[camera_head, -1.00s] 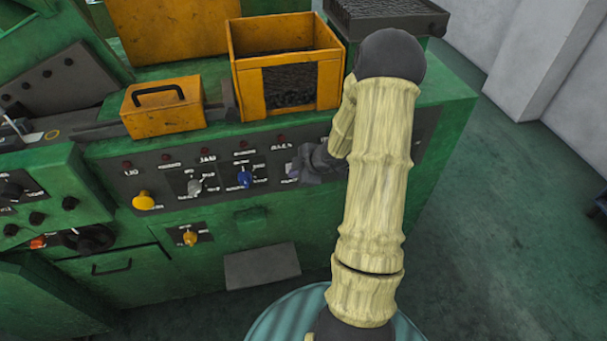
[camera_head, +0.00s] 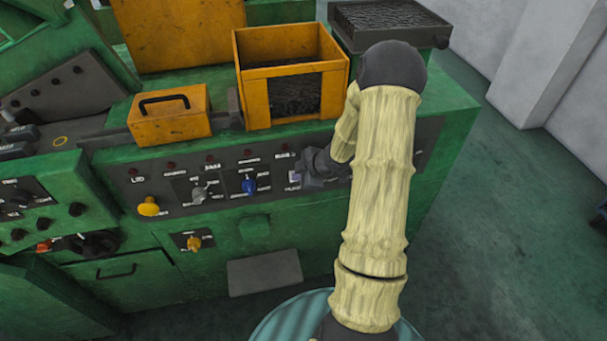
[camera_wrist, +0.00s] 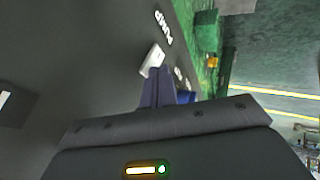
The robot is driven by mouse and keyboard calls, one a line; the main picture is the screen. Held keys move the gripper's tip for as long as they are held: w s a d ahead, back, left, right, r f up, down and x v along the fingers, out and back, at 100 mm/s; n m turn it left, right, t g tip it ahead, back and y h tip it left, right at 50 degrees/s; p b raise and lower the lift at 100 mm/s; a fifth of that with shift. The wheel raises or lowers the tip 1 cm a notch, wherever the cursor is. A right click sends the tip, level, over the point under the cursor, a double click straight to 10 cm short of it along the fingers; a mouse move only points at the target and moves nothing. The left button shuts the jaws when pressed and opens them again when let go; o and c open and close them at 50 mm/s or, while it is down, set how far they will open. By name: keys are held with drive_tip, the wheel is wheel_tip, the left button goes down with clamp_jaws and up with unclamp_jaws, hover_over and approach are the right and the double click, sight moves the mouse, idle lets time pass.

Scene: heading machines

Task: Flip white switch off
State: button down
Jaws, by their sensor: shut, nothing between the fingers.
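The white switch (camera_wrist: 151,60) shows in the wrist view as a small pale rocker on the dark panel, beside white lettering that reads PUMP. My gripper (camera_wrist: 156,72) is shut and empty, with its fingertips right at the switch's lower edge. Whether they touch it I cannot tell. In the head view the switch (camera_head: 294,177) is a small pale patch just left of my gripper (camera_head: 304,166), partly hidden by it. I cannot tell which way the switch is tipped.
A blue knob (camera_head: 249,184), a grey knob (camera_head: 199,194) and a yellow knob (camera_head: 148,206) lie left along the panel. An open orange bin (camera_head: 291,87) and an orange box (camera_head: 169,114) stand on the green machine above. Open floor (camera_head: 510,230) lies to the right.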

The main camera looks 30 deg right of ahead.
drive_tip(key=shift+s+r+p, duration=0.1)
drive_tip(key=shift+r+p, duration=0.55)
drive_tip(key=shift+r, duration=0.1)
drive_tip(key=shift+d+f, duration=0.1)
drive_tip(key=a+p+v, duration=0.1)
drive_tip(key=v, duration=1.1)
drive_tip(key=shift+s, duration=0.35)
drive_tip(key=shift+w, duration=0.25)
